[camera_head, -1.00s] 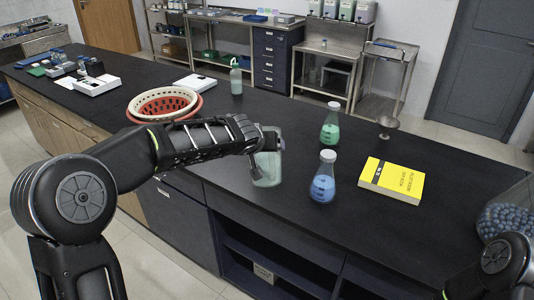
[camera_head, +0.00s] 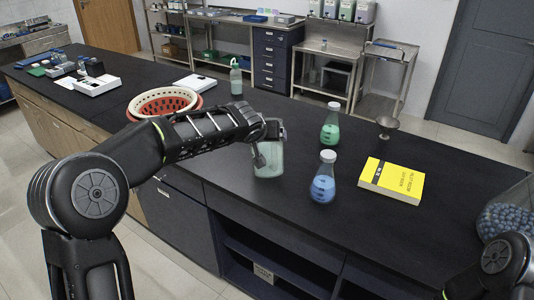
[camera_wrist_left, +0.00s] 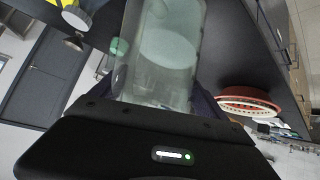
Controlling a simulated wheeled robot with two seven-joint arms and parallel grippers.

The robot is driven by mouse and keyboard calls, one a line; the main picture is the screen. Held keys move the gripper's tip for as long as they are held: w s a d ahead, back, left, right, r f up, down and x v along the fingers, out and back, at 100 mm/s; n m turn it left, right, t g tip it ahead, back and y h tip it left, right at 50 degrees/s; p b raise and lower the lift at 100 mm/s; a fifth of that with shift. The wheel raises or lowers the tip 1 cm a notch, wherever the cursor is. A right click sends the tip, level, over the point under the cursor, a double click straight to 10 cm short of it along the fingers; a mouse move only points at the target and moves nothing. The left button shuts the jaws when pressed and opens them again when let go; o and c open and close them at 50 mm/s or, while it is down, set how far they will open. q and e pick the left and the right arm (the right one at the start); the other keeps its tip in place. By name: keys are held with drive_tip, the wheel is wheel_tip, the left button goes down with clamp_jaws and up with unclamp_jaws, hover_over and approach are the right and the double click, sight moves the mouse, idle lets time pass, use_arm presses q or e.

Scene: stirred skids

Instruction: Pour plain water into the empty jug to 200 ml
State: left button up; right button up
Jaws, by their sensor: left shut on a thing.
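My left gripper (camera_head: 270,132) is shut on a clear, pale-green-tinted jug (camera_head: 269,160) near the front edge of the bench. In the left wrist view the jug (camera_wrist_left: 160,50) fills the upper middle between the jaws; I cannot tell how much liquid is in it. A pale bottle (camera_head: 236,78) stands at the back of the bench. A flask of green liquid (camera_head: 330,128) and a flask of blue liquid (camera_head: 322,182) stand upright to the right of the jug. My right gripper is out of view; only part of that arm shows at lower right.
A yellow book (camera_head: 392,180) lies right of the flasks, with a metal funnel-shaped stand (camera_head: 387,124) behind it. A container of blue balls (camera_head: 505,219) is at the right edge. Red and white baskets (camera_head: 165,101) stand behind my left arm.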

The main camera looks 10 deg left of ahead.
use_arm(q)
drive_tip(key=shift+w+r, duration=0.5)
drive_tip(key=shift+w, duration=0.05)
drive_tip(key=shift+w+r, duration=0.1)
drive_tip(key=shift+w+r, duration=0.2)
drive_tip(key=shift+w, duration=0.1)
drive_tip(key=shift+w+r, duration=0.2)
drive_tip(key=shift+w, duration=0.05)
drive_tip(key=shift+w+r, duration=0.6)
drive_tip(key=shift+w, duration=0.2)
drive_tip(key=shift+w+d, duration=0.1)
drive_tip(key=shift+w+r, duration=0.25)
drive_tip(key=shift+w+r, duration=0.1)
drive_tip(key=shift+w+r, duration=0.55)
drive_tip(key=shift+w, duration=0.25)
